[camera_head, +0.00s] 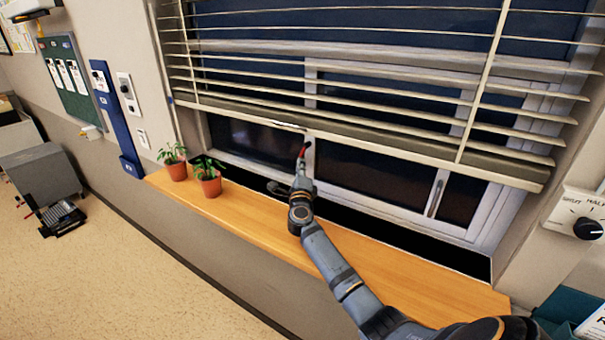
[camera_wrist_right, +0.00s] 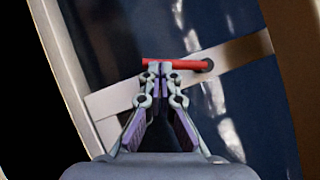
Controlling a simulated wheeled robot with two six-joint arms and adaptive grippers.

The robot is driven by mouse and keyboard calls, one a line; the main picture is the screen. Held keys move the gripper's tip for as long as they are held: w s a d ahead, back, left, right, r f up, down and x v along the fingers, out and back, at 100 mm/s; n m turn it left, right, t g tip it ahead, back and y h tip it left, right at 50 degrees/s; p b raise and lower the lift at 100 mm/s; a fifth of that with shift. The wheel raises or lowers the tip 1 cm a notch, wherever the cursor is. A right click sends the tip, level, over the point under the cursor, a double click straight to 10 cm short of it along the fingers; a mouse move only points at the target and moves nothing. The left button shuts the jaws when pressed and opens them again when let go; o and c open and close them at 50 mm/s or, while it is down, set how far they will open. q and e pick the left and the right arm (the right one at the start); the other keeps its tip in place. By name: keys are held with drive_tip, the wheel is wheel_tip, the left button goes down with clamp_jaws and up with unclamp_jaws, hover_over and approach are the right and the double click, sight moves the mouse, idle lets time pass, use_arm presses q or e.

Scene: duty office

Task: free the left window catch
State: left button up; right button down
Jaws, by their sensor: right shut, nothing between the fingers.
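The left window catch is a red lever with a dark round pivot. In the wrist view the lever (camera_wrist_right: 178,62) lies across the white window frame bar, its free end by my fingertips. In the head view only a small red and dark part of the catch (camera_head: 305,149) shows just beyond my gripper, below the blind. My right gripper (camera_head: 302,168) reaches up to it over the sill. In the wrist view its fingers (camera_wrist_right: 154,70) are together and empty, just at the lever; whether they touch it I cannot tell. My left gripper is out of view.
A slatted blind (camera_head: 360,133) hangs over the upper window, close above my gripper. Two potted plants (camera_head: 208,187) (camera_head: 177,171) stand on the wooden sill (camera_head: 245,215), left of my arm. A grey handle (camera_head: 437,197) sits on the right sash. A dial (camera_head: 587,228) is on the right wall.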

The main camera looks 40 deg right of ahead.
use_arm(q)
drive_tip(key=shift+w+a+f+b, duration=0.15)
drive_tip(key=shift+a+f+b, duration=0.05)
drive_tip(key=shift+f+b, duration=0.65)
use_arm(e)
drive_tip(key=shift+w+a+r+m+h, duration=0.15)
drive_tip(key=shift+w+a+r+m, duration=0.1)
drive_tip(key=shift+w, duration=0.3)
drive_tip(key=shift+w+a+r+m+h, duration=0.1)
drive_tip(key=shift+w+a+r+m, duration=0.15)
drive_tip(key=shift+w, duration=0.35)
drive_tip(key=shift+w+a+r+m+h, duration=0.15)
drive_tip(key=shift+w+m, duration=0.15)
drive_tip(key=shift+w, duration=0.35)
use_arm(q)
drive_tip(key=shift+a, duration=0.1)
use_arm(e)
drive_tip(key=v, duration=1.2)
